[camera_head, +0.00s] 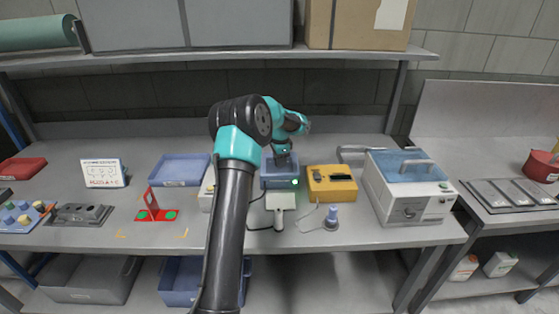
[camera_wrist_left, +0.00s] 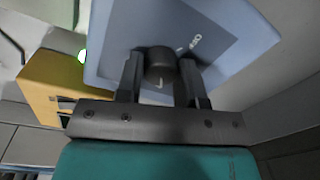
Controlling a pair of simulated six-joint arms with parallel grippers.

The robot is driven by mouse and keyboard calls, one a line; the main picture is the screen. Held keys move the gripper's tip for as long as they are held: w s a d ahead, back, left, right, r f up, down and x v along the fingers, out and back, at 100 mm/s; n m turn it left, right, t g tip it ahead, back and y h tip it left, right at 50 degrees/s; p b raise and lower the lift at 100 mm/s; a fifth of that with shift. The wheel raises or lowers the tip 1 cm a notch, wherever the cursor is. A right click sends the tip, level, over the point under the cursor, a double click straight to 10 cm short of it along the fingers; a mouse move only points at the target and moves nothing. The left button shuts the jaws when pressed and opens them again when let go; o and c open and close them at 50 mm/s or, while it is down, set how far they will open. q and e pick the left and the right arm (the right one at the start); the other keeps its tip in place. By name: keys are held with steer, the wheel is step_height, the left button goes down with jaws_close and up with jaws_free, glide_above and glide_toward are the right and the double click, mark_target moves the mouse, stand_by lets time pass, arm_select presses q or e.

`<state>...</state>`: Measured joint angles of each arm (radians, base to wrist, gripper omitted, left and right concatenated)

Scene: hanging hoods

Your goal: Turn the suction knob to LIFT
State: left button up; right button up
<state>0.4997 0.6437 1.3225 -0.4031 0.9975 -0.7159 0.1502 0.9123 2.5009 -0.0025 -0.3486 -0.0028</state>
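The suction knob (camera_wrist_left: 161,65) is dark and round and sits on a pale blue box (camera_wrist_left: 115,30). Small light marks surround the knob, only partly readable. My left gripper (camera_wrist_left: 161,75) has one finger on each side of the knob, very close to it; whether they press on it I cannot tell. In the head view the blue box (camera_head: 279,183) stands mid-table, and my left gripper (camera_head: 282,160) points down over it, hiding the knob. A green light (camera_head: 295,182) glows at the box's front right. My right gripper is not in view.
A yellow box (camera_head: 331,190) stands close to the right of the blue box. A white machine with a blue lid (camera_head: 408,165) is farther right. A pale device (camera_head: 280,201) lies in front. A blue tray (camera_head: 179,170) and a red stand (camera_head: 156,214) are left.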

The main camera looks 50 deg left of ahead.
arm_select(q)
steer(key=o, duration=0.4)
steer(key=shift+o, duration=0.2)
steer(key=shift+r, duration=0.15)
step_height(320, 180, up, 17)
steer(key=shift+s+d, duration=0.2)
steer(key=shift+d, duration=0.2)
stand_by(0.4)
